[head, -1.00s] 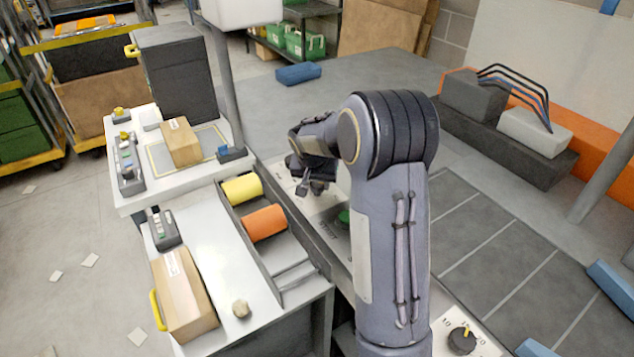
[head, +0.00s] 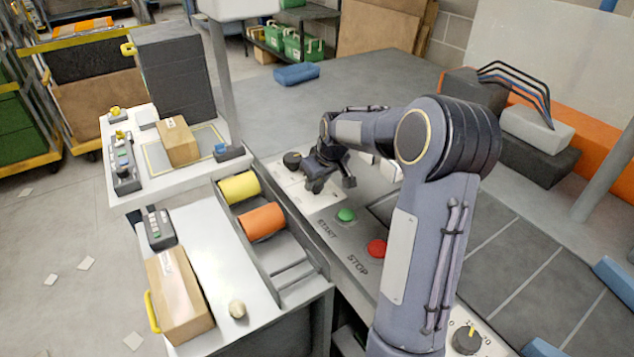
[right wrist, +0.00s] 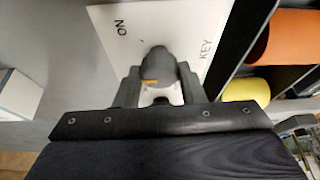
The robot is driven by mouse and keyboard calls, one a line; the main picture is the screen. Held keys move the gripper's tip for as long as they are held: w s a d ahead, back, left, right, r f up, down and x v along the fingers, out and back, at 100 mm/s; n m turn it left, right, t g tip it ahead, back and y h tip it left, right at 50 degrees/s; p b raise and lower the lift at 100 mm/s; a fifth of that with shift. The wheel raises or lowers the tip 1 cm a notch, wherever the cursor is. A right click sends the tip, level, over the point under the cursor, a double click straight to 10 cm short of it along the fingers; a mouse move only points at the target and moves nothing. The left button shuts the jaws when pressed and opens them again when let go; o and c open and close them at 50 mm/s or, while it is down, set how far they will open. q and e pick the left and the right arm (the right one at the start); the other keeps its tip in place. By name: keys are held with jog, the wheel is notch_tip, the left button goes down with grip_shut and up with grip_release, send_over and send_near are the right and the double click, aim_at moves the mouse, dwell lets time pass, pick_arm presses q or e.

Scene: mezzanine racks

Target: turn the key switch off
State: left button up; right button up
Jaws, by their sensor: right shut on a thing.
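The key switch (right wrist: 157,68) shows in the right wrist view as a grey rounded knob with an orange mark, on a white plate (right wrist: 112,22) lettered ON and KEY. My right gripper (right wrist: 158,80) has one finger on each side of the knob and is shut on it. In the head view my right gripper (head: 332,184) is low over the console's white plate (head: 318,200), and it hides the key switch there. The knob's exact pointing is hard to tell. My left gripper is not in view.
A black knob (head: 292,160) stands just left of the gripper. The green START button (head: 346,214) and red STOP button (head: 377,248) are nearer. A dial (head: 465,338) is at the front right. Yellow (head: 240,187) and orange rollers (head: 262,221) lie in the channel to the left.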

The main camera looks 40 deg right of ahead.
jog(key=n+y, duration=0.1)
jog(key=n, duration=0.2)
jog(key=shift+d+n+b, duration=0.15)
jog(key=shift+n+b, duration=0.15)
jog(key=shift+b, duration=0.05)
jog(key=shift+d+n+g+y, duration=0.1)
jog(key=shift+n+g+y, duration=0.3)
jog(key=shift+n, duration=0.75)
jog(key=shift+n+g+y, duration=0.2)
jog(key=shift+n+y, duration=0.4)
jog(key=shift+n, duration=0.55)
jog(key=o, duration=1)
jog(key=v, duration=0.7)
jog(key=shift+s+r, duration=0.1)
jog(key=shift+r, duration=0.25)
jog(key=shift+d, duration=0.1)
